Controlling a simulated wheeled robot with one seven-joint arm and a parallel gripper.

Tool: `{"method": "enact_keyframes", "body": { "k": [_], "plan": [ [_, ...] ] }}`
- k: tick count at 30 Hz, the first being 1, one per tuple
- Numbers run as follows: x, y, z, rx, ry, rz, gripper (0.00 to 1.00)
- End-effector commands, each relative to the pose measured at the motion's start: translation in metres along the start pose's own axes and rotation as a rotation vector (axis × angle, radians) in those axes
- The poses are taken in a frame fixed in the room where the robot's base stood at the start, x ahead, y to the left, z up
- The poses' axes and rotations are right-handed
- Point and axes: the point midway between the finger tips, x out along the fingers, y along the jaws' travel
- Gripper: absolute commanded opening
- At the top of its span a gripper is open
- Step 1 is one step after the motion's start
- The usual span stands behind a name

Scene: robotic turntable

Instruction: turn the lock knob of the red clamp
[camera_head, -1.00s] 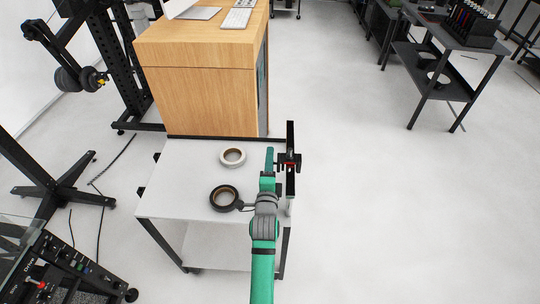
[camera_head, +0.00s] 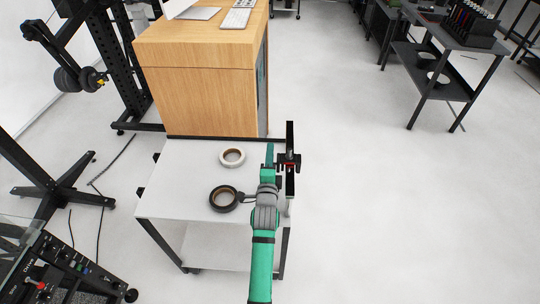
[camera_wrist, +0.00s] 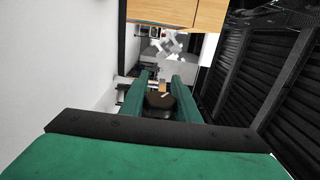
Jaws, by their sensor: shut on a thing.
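The red clamp (camera_head: 290,166), small and mostly black with a bit of red, sits on a dark upright bar at the right edge of the white cart. My green gripper (camera_head: 269,156) is just left of it in the head view. In the wrist view my gripper (camera_wrist: 162,97) has its two green fingers on either side of a dark round knob (camera_wrist: 160,100) with a pale line on its face. The fingers are shut on this lock knob. The rest of the clamp is largely hidden in the wrist view.
A white tape roll (camera_head: 232,157) and a black tape roll (camera_head: 223,198) lie on the white cart (camera_head: 180,185), left of my arm. A wooden desk (camera_head: 200,90) stands behind the cart. The floor (camera_head: 400,210) to the right is clear.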

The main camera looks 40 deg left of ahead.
Motion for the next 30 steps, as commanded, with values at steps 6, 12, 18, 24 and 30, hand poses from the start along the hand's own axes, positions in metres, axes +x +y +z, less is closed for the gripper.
{"method": "enact_keyframes", "body": {
  "k": [6, 12, 18, 24, 30],
  "plan": [
    [0.000, -0.002, -0.001, -0.001, 0.001, -0.091, 0.06],
    [0.000, -0.007, 0.001, -0.001, -0.003, -0.208, 0.06],
    [-0.001, -0.011, -0.001, 0.000, 0.002, -0.322, 0.06],
    [-0.003, -0.014, 0.000, 0.000, 0.000, -0.393, 0.06],
    [-0.003, -0.015, 0.000, 0.000, 0.000, -0.409, 0.06]
  ]
}}
